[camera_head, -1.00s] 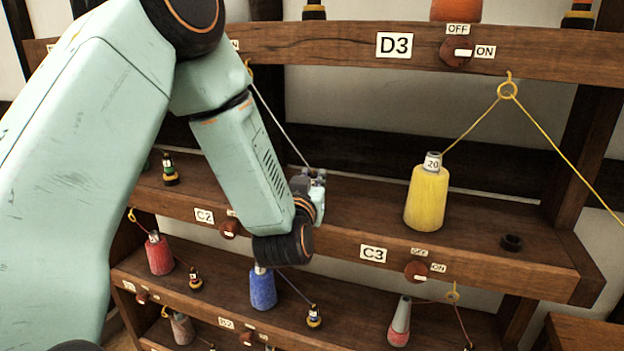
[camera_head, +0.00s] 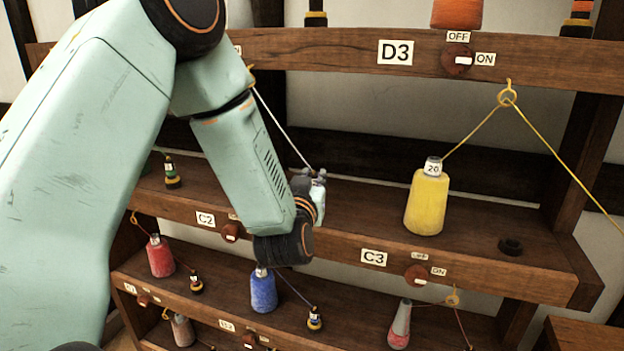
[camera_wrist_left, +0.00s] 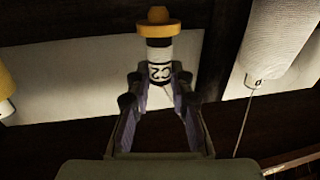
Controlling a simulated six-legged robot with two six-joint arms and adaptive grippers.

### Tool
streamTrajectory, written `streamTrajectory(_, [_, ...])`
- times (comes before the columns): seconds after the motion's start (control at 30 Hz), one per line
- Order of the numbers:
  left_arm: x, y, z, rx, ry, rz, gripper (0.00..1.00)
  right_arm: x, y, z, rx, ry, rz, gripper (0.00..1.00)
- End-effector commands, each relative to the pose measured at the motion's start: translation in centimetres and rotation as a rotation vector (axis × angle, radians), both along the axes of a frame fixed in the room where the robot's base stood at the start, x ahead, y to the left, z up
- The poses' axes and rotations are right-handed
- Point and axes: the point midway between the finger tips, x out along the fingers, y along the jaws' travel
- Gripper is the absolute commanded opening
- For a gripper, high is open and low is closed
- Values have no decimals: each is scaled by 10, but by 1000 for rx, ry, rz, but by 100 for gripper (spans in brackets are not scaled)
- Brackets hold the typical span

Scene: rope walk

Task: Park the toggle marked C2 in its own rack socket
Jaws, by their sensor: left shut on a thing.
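The toggle marked C2 (camera_wrist_left: 160,62) has a white label band, a black section and a yellow-orange cap. In the left wrist view it stands upright between the fingertips of my left gripper (camera_wrist_left: 160,88), which is shut on it. In the head view my left gripper (camera_head: 314,182) is above the middle shelf, mostly behind my own wrist. A white cord (camera_head: 282,128) runs from the upper left down to it. The shelf plate C2 (camera_head: 205,219) is left of my forearm. I cannot see the C2 socket; my arm covers much of that shelf.
A yellow bobbin (camera_head: 427,203) marked 20 stands right of my gripper, its thread rising to a ring (camera_head: 507,97). The D3 shelf (camera_head: 330,45) runs overhead. A white bobbin (camera_wrist_left: 282,40) is close by in the wrist view.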

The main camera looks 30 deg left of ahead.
Motion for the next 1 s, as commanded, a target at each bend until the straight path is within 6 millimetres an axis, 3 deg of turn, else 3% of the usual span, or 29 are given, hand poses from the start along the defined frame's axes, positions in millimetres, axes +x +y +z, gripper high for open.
streamTrajectory(1.0, [2,0,-9,0,-1,0,0,0,0,-8,0,0,0,40])
